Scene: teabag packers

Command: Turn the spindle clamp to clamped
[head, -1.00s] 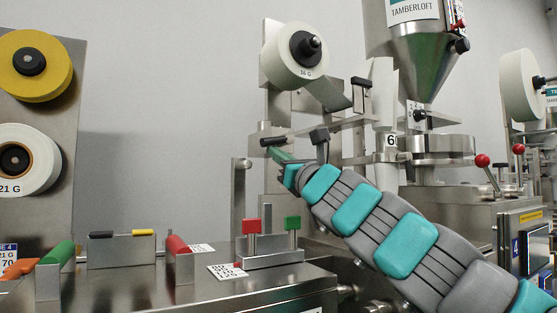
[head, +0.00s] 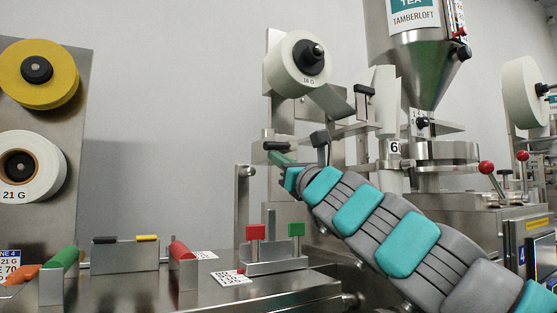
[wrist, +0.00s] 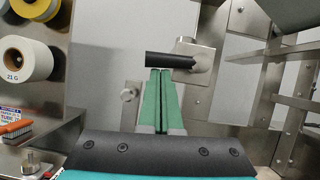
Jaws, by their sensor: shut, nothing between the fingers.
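My gripper (wrist: 160,72) is shut and empty, its two green fingers side by side. It also shows in the head view (head: 272,155). The fingertips are at the lower edge of a black lever (wrist: 168,61) in the wrist view; I cannot tell whether they touch it. The lever lies level and joins a metal block (wrist: 196,55) on its right. In the head view the lever (head: 276,146) sits just above my fingertips, below the white 16 G roll (head: 298,64). This lever may be the spindle clamp; no clamped mark is readable. The roll's spindle has a black knob (head: 318,51).
A steel bench (head: 210,280) with red and green handles stands at lower left. A panel with a yellow roll (head: 38,72) and a 21 G roll (head: 30,175) is at far left. The hopper (head: 425,60) and machine frame stand right of my arm.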

